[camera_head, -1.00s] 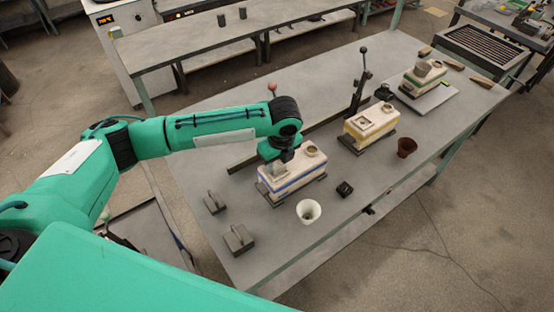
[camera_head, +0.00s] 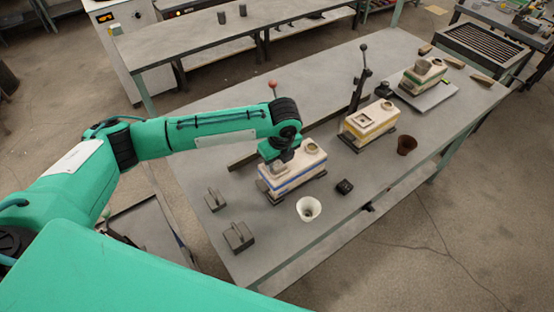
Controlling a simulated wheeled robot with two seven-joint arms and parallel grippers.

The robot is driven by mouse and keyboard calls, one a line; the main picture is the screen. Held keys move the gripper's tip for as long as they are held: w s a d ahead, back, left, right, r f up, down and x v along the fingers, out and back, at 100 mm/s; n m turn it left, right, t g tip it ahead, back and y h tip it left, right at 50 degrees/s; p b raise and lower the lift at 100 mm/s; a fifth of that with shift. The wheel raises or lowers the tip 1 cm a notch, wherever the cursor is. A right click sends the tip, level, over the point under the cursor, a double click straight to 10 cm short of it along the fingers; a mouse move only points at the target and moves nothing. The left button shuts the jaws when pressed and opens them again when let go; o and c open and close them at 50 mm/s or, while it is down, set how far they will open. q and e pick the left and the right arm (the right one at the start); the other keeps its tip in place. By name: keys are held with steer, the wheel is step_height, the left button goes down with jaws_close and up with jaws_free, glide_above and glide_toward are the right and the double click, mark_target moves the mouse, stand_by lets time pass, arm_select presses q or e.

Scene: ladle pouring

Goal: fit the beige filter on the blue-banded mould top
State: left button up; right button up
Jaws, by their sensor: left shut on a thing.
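The blue-banded mould (camera_head: 296,176) is a cream block with a blue stripe and a round raised opening on its top right, standing on a dark base on the grey table. My left gripper (camera_head: 275,166) points down at the left part of the mould's top. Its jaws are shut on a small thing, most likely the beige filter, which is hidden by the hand. I cannot tell whether it touches the mould top. My right gripper is out of view.
A white funnel-shaped cup (camera_head: 309,208) and a small black block (camera_head: 344,187) stand in front of the mould. Dark handled weights (camera_head: 239,237) lie left. A yellow-banded mould (camera_head: 370,122), a brown cup (camera_head: 406,145) and an upright lever (camera_head: 361,80) stand right.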

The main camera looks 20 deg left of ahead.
arm_select(q)
steer(key=shift+s+f, duration=0.2)
steer(key=shift+f, duration=0.15)
steer(key=o, duration=1)
steer(key=shift+f, duration=0.1)
steer(key=shift+o, duration=0.2)
steer(key=shift+d, duration=0.1)
steer(key=shift+r, duration=0.45)
step_height(320, 180, up, 14)
steer(key=d+b, duration=0.1)
steer(key=b, duration=0.2)
steer(key=shift+s+d+f, duration=0.2)
steer(key=shift+s+d, duration=0.2)
steer(key=shift+s, duration=0.05)
